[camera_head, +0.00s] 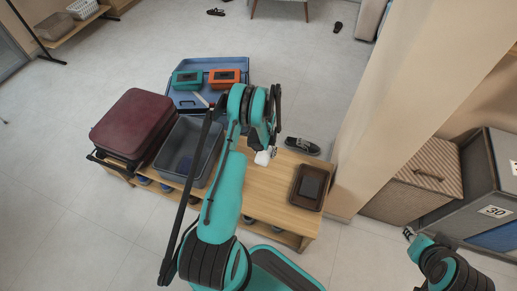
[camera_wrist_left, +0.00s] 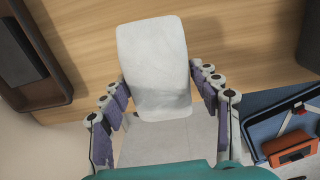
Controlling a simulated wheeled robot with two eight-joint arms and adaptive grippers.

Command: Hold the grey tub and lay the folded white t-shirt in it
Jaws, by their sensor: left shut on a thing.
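The folded white t-shirt (camera_wrist_left: 152,62) is a pale, flat bundle in the left wrist view, held upright between the purple-padded fingers of my left gripper (camera_wrist_left: 160,108). In the head view the gripper (camera_head: 267,150) is over the wooden bench, and a small white part of the shirt (camera_head: 262,158) shows below it. The grey tub (camera_head: 183,145) stands on the bench to the left of my left arm, apart from the shirt. Its visible inside looks empty; my arm passes close to its right side. My right gripper (camera_head: 409,233) is at the lower right, its fingers unclear.
A brown tray (camera_head: 297,199) with a dark item lies at the bench's (camera_head: 258,192) right end. A maroon suitcase (camera_head: 130,122) stands left of the tub. An open blue suitcase (camera_head: 228,63) with teal and orange boxes lies behind. A wall corner rises at right.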

